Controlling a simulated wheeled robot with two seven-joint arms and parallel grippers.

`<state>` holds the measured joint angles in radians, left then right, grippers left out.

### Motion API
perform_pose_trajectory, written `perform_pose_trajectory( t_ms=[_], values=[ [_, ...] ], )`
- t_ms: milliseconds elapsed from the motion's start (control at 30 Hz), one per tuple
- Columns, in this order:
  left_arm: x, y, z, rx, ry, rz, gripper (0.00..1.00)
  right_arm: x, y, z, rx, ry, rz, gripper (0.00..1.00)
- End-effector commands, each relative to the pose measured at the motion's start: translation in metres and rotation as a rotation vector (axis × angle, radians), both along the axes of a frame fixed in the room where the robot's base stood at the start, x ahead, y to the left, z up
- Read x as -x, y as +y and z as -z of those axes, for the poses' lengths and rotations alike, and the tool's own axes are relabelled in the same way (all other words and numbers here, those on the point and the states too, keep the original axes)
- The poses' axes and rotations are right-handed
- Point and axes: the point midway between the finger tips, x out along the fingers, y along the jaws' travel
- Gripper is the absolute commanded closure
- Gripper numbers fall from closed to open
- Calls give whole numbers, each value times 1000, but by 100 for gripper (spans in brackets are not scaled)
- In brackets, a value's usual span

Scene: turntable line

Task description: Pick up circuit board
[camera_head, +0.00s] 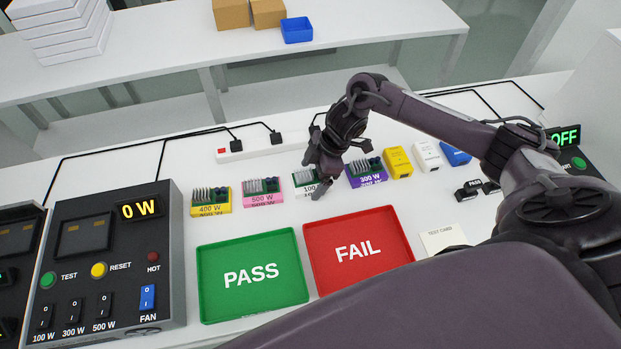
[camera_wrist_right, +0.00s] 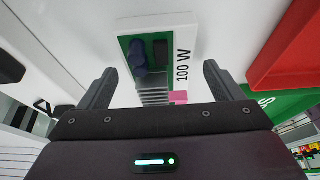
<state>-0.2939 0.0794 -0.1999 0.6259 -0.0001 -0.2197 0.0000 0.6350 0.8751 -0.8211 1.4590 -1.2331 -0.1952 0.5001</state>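The circuit boards stand in a row on the white table. They are the yellow 400 W board (camera_head: 211,201), the pink 500 W board (camera_head: 262,191), the white 100 W board (camera_head: 304,187) and the purple 300 W board (camera_head: 367,176). My right gripper (camera_head: 315,176) is over the 100 W board and partly hides it in the head view. In the right wrist view the fingers (camera_wrist_right: 158,85) are open, with the 100 W board (camera_wrist_right: 183,60) ahead and between them, not gripped. My left gripper is not in view.
A green PASS tray (camera_head: 213,302) and a red FAIL tray (camera_head: 392,218) lie in front of the boards. A test console (camera_head: 172,240) stands at left. Yellow, white and blue blocks sit right of the boards. A power strip (camera_head: 262,147) and cables run behind.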

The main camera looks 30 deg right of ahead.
Motion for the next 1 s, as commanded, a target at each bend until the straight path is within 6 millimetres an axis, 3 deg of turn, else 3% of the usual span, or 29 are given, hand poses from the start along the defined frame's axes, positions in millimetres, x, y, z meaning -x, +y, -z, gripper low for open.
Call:
perform_pose_trajectory(
  t_ms=[33, 400, 767, 1000],
  values=[
    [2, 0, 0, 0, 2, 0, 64, 0, 0, 0, 0, 0, 0, 20],
    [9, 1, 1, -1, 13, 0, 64, 0, 0, -1, -1, -1, 0, 65],
    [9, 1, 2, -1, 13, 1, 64, -1, 0, -8, -1, -3, 0, 65],
    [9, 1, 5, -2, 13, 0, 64, -2, 0, -44, -1, -7, -2, 65]
  ],
)
